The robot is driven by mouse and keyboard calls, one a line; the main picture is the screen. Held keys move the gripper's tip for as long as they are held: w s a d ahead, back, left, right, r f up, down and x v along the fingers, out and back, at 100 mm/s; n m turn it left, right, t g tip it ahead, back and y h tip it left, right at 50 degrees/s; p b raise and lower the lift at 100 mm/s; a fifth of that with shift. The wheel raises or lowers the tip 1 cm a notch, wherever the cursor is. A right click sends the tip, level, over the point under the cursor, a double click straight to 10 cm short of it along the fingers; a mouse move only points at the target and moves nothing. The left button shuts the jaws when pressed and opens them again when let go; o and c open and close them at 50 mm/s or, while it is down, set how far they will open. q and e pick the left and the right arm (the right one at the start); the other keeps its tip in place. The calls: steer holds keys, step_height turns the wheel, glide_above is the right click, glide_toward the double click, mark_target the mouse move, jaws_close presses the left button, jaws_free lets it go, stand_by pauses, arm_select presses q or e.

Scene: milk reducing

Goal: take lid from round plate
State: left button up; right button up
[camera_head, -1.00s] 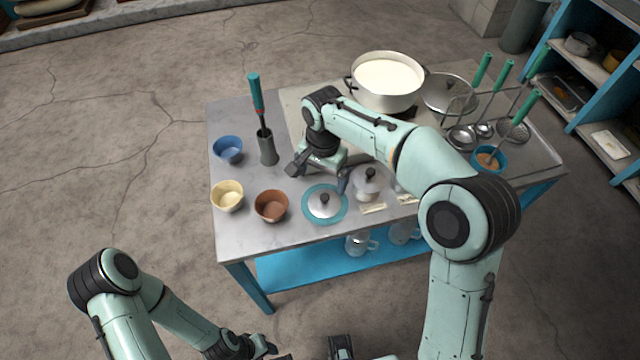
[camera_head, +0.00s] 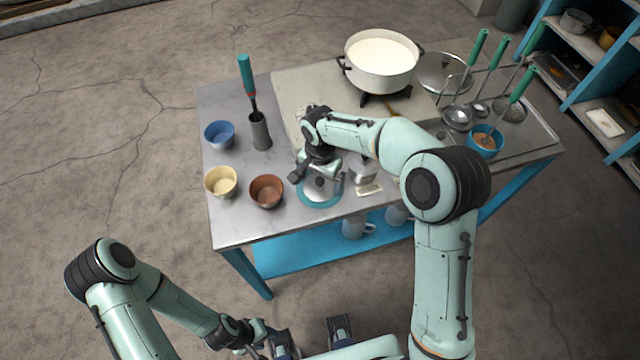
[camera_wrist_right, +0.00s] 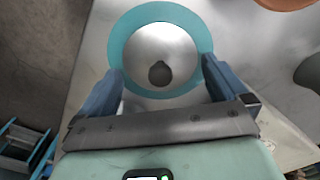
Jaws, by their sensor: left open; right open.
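The round plate (camera_head: 320,204) has a teal rim and lies near the table's front edge. The silver lid (camera_head: 318,191) sits on it, partly hidden by my right gripper in the head view. In the right wrist view the lid (camera_wrist_right: 155,42) shows its dark knob, inside the teal ring of the plate (camera_wrist_right: 122,35). My right gripper (camera_head: 319,177) is over the lid. In the wrist view its open fingers (camera_wrist_right: 161,76) lie on either side of the knob, with nothing gripped. My left gripper (camera_head: 310,336) is open and empty, low in front of the table.
Brown (camera_head: 266,191), yellow (camera_head: 221,182) and blue (camera_head: 219,134) bowls stand left of the plate. A holder (camera_head: 260,131) with a teal-handled tool stands behind. A metal jar (camera_head: 361,170) is close on the right. A pot of milk (camera_head: 382,64) is at the back.

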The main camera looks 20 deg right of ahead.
steer(key=shift+f, duration=0.55)
steer(key=shift+a, duration=0.1)
steer(key=shift+s, duration=0.1)
steer(key=c, duration=1.5)
jaws_close()
steer(key=shift+f, duration=0.1)
steer(key=shift+s, duration=0.1)
